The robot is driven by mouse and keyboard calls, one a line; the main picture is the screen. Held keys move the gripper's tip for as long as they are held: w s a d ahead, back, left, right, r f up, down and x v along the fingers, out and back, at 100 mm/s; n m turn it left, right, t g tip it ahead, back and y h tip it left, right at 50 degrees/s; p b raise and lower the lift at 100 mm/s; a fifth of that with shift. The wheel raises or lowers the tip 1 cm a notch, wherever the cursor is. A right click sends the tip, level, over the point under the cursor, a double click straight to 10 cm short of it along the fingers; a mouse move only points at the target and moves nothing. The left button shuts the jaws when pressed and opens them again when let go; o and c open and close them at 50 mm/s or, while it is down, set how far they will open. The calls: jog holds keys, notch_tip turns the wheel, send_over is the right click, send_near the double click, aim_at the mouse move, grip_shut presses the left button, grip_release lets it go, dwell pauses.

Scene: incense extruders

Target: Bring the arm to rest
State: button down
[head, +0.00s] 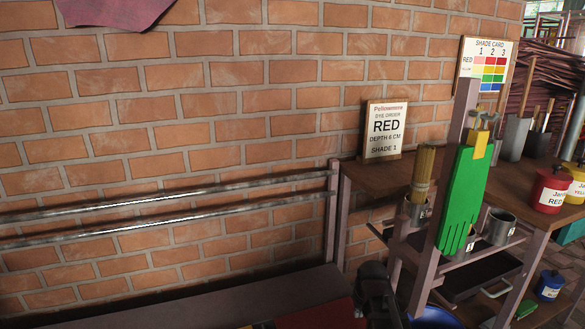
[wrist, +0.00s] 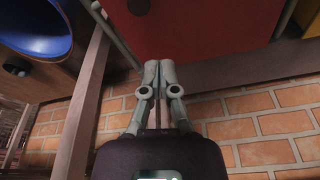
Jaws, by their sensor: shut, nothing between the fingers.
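My gripper (wrist: 160,66) shows in the wrist view with its two grey fingers together and nothing between them. A red surface (wrist: 205,28) lies just beyond the fingertips; I cannot tell whether they touch it. In the head view a dark part of my arm shows at the bottom, right of centre; the fingers cannot be made out there.
A wooden bench (head: 520,184) holds the RED order sign (head: 385,130) and a red jar (head: 550,189). A green glove (head: 462,200) hangs from a post. Two metal rails (head: 170,204) run along the brick wall (head: 230,110). A blue bowl (wrist: 38,25) is near my gripper.

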jog(key=s+a+r+g+p, duration=0.3)
jog(key=s+a+r+p, duration=0.2)
jog(key=s+r+p, duration=0.3)
notch_tip(320, 180, up, 37)
jog(key=p, duration=3.6)
jog(key=shift+s+d, duration=0.2)
jog(key=shift+d, duration=0.15)
jog(key=shift+f, duration=0.1)
